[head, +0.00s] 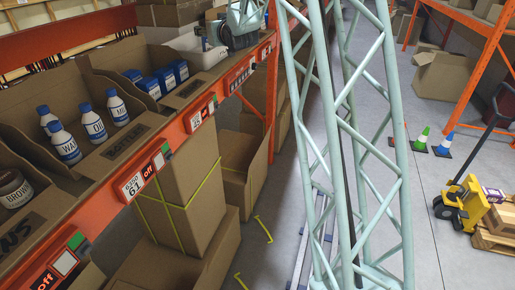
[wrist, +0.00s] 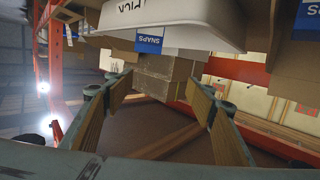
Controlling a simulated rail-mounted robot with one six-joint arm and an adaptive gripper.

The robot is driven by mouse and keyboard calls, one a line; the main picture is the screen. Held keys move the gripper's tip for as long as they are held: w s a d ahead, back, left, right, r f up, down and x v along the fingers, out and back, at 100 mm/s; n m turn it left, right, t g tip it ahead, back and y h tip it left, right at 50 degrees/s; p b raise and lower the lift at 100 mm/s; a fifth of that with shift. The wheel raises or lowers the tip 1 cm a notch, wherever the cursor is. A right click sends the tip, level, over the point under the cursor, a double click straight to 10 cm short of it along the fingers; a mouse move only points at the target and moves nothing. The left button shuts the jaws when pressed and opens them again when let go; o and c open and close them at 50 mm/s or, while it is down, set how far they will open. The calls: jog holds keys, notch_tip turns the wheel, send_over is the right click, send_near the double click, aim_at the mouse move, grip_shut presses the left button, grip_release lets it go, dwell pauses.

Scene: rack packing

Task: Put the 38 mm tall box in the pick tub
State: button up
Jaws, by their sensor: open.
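The white pick tub (head: 184,42) stands at the far end of the shelf in the head view. In the wrist view its pale wall (wrist: 190,32), with part of the word PICK, crosses the top. My gripper (wrist: 158,82) is open, its two fingers wide apart with nothing held between them. Beyond the fingers, cardboard boxes (wrist: 165,72) show below the tub. Blue SNAPS panels show by the tub (wrist: 149,40) and at top right (wrist: 308,14); whether they are boxes or labels is unclear. I cannot tell which item is the 38 mm tall box.
Open cardboard bins on the near shelf hold white bottles (head: 66,143), blue boxes (head: 165,77) and a brown jar (head: 14,188). An orange shelf rail (head: 110,212) runs along the front. Right of the aisle are cones (head: 421,140) and a yellow pallet truck (head: 466,203). The aisle floor is largely clear.

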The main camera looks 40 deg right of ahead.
jog(key=s+a+r+g, duration=0.1)
jog(key=s+a+g, duration=0.1)
jog(key=s+a, duration=0.65)
jog(key=s+a+r+g, duration=0.15)
jog(key=s+a, duration=0.25)
jog(key=s, duration=1)
jog(key=s+a+r+g, duration=0.1)
jog(key=s+a+g, duration=0.2)
jog(key=s+a, duration=0.55)
jog(key=s+a+f+g+y, duration=0.1)
jog(key=s+a+f+g, duration=0.1)
jog(key=s, duration=1.2)
jog(key=s+a+f+n+g+y, duration=0.1)
jog(key=s+a+f, duration=0.3)
jog(key=s, duration=1.1)
jog(key=s+a+f+n+g, duration=0.1)
jog(key=s+a+f+g, duration=0.2)
jog(key=s, duration=1.2)
jog(key=shift+a+y, duration=0.15)
jog(key=shift+y, duration=0.25)
